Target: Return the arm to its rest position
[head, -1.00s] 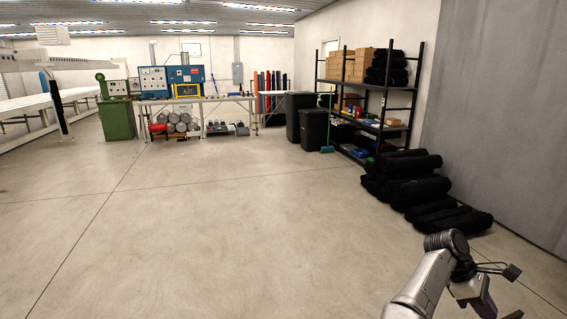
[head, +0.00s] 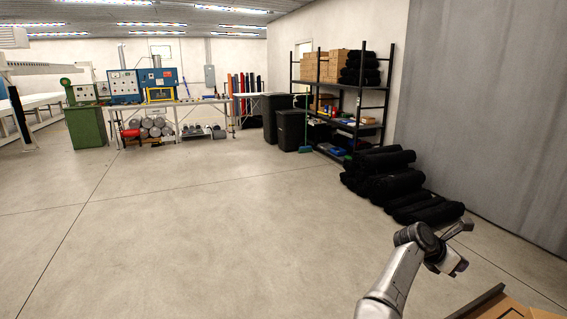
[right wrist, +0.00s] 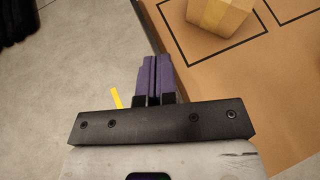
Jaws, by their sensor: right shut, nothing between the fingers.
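My right arm enters at the lower right of the head view, bent at a dark joint. My right gripper (head: 459,267) hangs in front of it, small and partly hidden by the wrist parts. In the right wrist view its two purple fingers (right wrist: 152,76) lie side by side, shut with nothing between them. They show beside the dark edge of a brown tabletop, above grey floor in the picture. My left arm and gripper are not in view.
A brown tabletop (right wrist: 235,65) with black outlined rectangles lies close to the right gripper; a cardboard box (right wrist: 219,13) stands on it. Rolled black bundles (head: 378,173) lie by the right wall. Shelving (head: 340,88), bins (head: 289,130) and a workbench (head: 192,103) stand farther back. The middle floor is clear.

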